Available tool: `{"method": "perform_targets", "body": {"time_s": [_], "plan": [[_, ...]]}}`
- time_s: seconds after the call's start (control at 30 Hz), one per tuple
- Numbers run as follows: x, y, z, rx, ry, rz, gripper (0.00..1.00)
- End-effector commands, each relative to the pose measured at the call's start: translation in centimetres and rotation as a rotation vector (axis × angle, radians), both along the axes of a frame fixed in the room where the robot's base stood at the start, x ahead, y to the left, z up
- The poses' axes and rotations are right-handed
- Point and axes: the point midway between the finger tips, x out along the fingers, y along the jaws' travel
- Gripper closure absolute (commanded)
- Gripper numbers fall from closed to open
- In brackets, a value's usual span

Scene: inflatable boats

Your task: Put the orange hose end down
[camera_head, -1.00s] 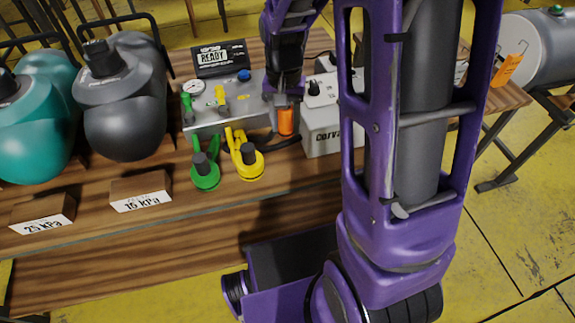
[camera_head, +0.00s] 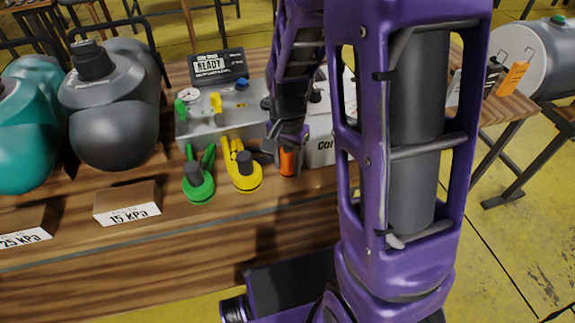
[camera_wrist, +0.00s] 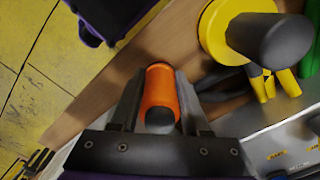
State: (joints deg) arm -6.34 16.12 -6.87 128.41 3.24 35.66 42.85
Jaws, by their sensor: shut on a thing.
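The orange hose end (camera_head: 288,162) is upright at the front of the wooden table, right of the yellow hose end (camera_head: 244,172). My gripper (camera_head: 286,148) is shut on it from above. In the wrist view the orange hose end (camera_wrist: 160,95) sits between the two fingers of my gripper (camera_wrist: 160,105), with its dark tip toward the camera. Its lower end is close to the tabletop; I cannot tell whether it touches. The green hose end (camera_head: 197,182) stands left of the yellow one. The yellow one also shows in the wrist view (camera_wrist: 215,45).
A grey panel (camera_head: 205,133) with a gauge and a READY screen (camera_head: 216,66) stands behind. Grey (camera_head: 115,130) and teal (camera_head: 25,140) inflatables lie left, with a 15 kPa block (camera_head: 127,203) before the grey one.

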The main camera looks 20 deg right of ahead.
Motion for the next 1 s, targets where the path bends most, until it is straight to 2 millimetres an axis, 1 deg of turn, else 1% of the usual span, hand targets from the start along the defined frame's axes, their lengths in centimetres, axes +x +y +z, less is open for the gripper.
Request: {"method": "perform_targets", "body": {"time_s": [0.03, 0.23, 0.37, 0.4, 0.47, 0.5, 0.57, 0.87, 0.97, 1.0], "plan": [[0.0, 0.0, -0.4, 0.000, 0.001, 0.000, 1.00], [0.0, 0.0, -0.3, 0.001, -0.001, 0.000, 1.00], [0.0, 0.0, -0.7, 0.000, 0.000, 0.000, 1.00], [0.0, 0.0, -0.7, 0.000, 0.000, 0.000, 0.52], [0.0, 0.0, -0.7, 0.001, -0.001, 0.000, 0.41], [0.0, 0.0, -0.6, 0.000, 0.000, 0.000, 0.34], [0.0, 0.0, -0.6, 0.000, 0.000, 0.000, 0.24], [0.0, 0.0, -0.5, 0.001, -0.001, 0.000, 0.24], [0.1, 0.0, 0.3, 0.001, -0.004, 0.000, 0.24], [0.1, 0.0, 0.9, 0.001, -0.005, 0.000, 0.24]]}}
